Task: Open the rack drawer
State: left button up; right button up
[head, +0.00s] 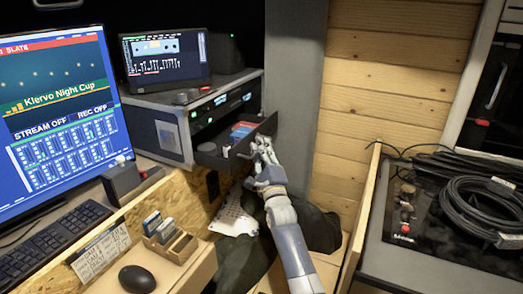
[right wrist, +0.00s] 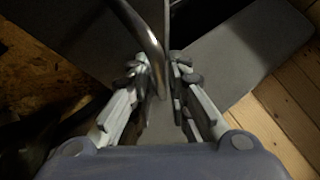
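The rack (head: 172,138) is a dark case with a grey front edge on the desk, below a small screen. Its drawer (head: 212,160) stands out from the rack's front, partly open, with a red and blue item and small light items inside. My right gripper (head: 262,143) is at the drawer's front panel. In the right wrist view its fingers (right wrist: 165,80) are closed in around a curved metal drawer handle (right wrist: 150,40). Exact finger contact is dim. My left gripper is not in view.
A large monitor (head: 55,110), keyboard (head: 50,240) and mouse (head: 137,279) are at the left. A card holder (head: 170,240) stands on the wooden ledge. Coiled black cables (head: 480,208) lie on a case at the right. Dark fabric (head: 318,228) lies below the drawer.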

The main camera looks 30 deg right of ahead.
jog(key=shift+c, duration=0.3)
grip_shut()
jog(key=s+d+p, duration=0.1)
jog(key=s, duration=0.1)
jog(key=s+d, duration=0.1)
jog(key=s, duration=0.1)
jog(key=shift+s+d+p, duration=0.1)
jog(key=shift+d+p, duration=0.1)
jog(key=shift+p, duration=0.2)
jog(key=shift+o, duration=0.3)
grip_release()
